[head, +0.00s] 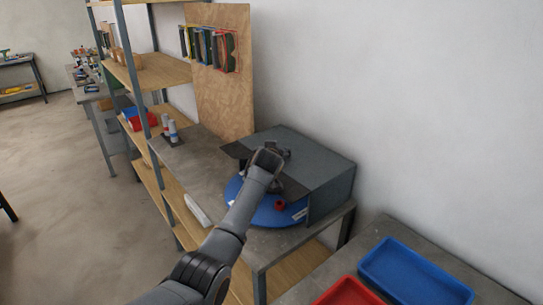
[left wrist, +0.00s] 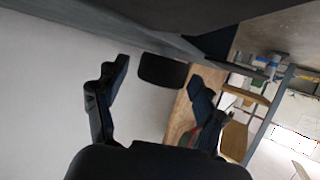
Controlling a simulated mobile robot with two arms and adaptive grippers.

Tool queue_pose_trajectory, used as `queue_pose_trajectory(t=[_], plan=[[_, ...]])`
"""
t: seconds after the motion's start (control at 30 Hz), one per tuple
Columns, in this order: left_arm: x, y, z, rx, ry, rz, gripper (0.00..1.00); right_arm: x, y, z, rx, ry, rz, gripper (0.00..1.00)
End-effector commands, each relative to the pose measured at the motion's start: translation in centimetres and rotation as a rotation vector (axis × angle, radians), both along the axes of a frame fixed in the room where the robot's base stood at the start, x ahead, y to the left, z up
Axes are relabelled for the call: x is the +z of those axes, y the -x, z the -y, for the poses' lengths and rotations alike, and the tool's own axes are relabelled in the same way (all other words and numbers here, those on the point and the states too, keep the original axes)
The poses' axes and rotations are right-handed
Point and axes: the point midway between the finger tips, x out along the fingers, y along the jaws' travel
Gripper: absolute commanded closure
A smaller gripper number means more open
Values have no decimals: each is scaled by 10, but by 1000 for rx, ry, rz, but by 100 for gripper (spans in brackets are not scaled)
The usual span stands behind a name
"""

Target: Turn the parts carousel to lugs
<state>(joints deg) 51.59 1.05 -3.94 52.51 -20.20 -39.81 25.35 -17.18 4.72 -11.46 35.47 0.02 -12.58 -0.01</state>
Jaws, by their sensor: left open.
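The parts carousel (head: 262,214) is a blue round disc on the grey bench, partly under a dark grey box-like cover (head: 320,165). A small red part (head: 280,205) sits on its open front side, and pale labels (head: 300,214) lie near the rim, too small to read. My arm hides the disc's middle. My left gripper (head: 270,157) is over the carousel, at the cover's front edge. In the left wrist view the left gripper (left wrist: 158,72) is open, with a dark rounded block (left wrist: 162,71) seen between its fingers; I cannot tell whether they touch it. My right gripper is not in view.
A shelf rack (head: 150,75) with a wooden panel (head: 222,85) stands left of the cover. A blue tray (head: 415,275) and a red tray (head: 348,292) lie at the lower right. Open floor (head: 70,190) is at the left.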

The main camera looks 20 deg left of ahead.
Motion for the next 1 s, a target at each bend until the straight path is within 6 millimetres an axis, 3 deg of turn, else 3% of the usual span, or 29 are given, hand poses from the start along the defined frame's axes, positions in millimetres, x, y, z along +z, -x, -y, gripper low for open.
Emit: queue_pose_trajectory(t=[0.7, 1.0], plan=[[36, 86, 22, -1, 2, 0, 30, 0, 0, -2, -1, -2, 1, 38], [42, 99, 25, -2, 0, -1, 30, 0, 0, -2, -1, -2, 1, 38]])
